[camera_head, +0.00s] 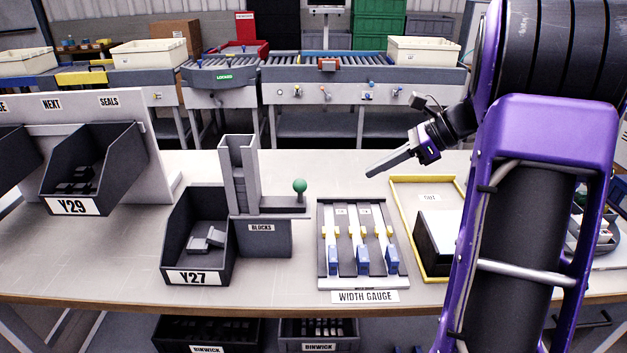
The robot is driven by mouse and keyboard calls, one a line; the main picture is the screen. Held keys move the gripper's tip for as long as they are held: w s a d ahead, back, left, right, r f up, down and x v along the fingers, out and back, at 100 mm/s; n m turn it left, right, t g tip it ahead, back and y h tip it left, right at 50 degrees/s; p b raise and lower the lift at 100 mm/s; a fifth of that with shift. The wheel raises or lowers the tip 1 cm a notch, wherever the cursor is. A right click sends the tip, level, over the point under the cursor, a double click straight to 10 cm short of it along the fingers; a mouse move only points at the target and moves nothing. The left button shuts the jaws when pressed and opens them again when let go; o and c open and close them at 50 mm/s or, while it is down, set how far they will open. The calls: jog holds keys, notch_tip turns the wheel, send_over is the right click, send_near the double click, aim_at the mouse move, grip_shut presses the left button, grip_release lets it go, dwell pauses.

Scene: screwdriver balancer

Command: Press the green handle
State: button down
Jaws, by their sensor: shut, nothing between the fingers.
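The green handle is a round green knob (299,186) on a short stem. It stands upright at the right end of the dark blocks dispenser (264,238), which has a tall grey chute (238,172) on its left and a "BLOCKS" label. My gripper (369,175) is shut and empty. It hangs in the air to the right of the green knob, apart from it, with its fingers pointing left and slightly down.
The width gauge (327,271) with blue and yellow sliders lies right of the dispenser. A yellow-edged tray (401,196) marked "OUT" is right of it. Bins Y27 (173,235) and Y29 (60,160) stand left. Table space behind the gauge is clear.

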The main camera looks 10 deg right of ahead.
dwell(0.3)
jog(key=w+a+f+b, duration=0.1)
jog(key=w+a+f, duration=0.1)
jog(key=a, duration=0.3)
jog(key=w+a+f+b, duration=0.1)
jog(key=w+a+f, duration=0.1)
jog(key=a, duration=0.3)
jog(key=shift+w+a+f, duration=0.2)
jog(key=shift+a+f, duration=0.2)
jog(key=shift+f, duration=0.4)
jog(key=p, duration=0.2)
send_over(288, 204)
jog(key=shift+w, duration=0.1)
